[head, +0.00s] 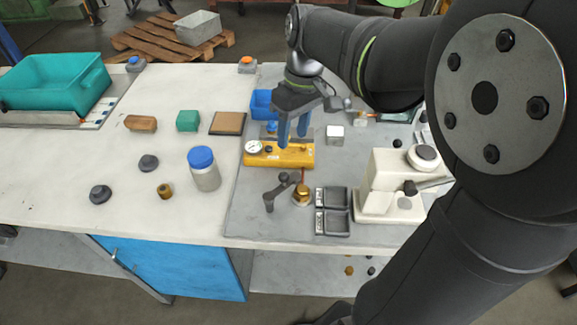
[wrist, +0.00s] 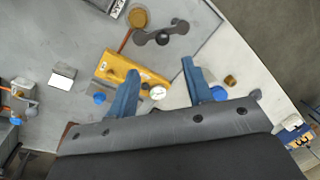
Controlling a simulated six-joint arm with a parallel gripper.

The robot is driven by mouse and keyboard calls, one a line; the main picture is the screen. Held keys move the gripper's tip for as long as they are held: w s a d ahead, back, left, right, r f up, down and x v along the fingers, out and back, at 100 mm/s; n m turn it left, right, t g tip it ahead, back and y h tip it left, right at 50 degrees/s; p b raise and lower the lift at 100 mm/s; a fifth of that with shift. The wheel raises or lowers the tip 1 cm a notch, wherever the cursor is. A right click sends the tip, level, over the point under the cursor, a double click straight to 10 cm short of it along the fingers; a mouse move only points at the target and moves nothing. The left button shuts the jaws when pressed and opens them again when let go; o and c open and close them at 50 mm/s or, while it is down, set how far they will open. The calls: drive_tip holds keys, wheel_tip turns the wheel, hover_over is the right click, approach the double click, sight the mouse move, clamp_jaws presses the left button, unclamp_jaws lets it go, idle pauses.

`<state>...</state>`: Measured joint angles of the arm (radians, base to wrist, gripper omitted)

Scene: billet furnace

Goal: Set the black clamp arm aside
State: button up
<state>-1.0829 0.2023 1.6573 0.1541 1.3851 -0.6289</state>
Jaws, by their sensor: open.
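The black clamp arm (head: 281,190) lies on the grey mat in front of the yellow gauge block. It is a dark bent bar with round knobs, and it also shows at the top of the wrist view (wrist: 163,33). My gripper (head: 293,132) is open and empty, its blue fingers pointing down over the back of the yellow block (head: 285,160). In the wrist view my gripper (wrist: 161,68) has its fingers well apart, with the clamp arm beyond the fingertips. A brass round piece with a copper rod (head: 302,195) stands just right of the clamp arm.
Two dark trays (head: 334,222) and a white machine (head: 390,190) stand to the right. A blue bin (head: 262,103) is behind. The white table's front left (head: 150,220) is bare.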

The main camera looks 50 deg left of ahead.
sight(284, 173)
wheel_tip(284, 173, up, 6)
drive_tip(key=f+m, duration=0.1)
drive_tip(key=m, duration=0.2)
drive_tip(key=shift+y, duration=0.3)
drive_tip(key=f, duration=0.5)
drive_tip(key=s+f, duration=0.1)
drive_tip(key=f, duration=0.5)
drive_tip(key=s+f, duration=0.1)
drive_tip(key=f, duration=0.4)
drive_tip(key=shift+s+f, duration=0.2)
drive_tip(key=shift+s, duration=0.05)
clamp_jaws()
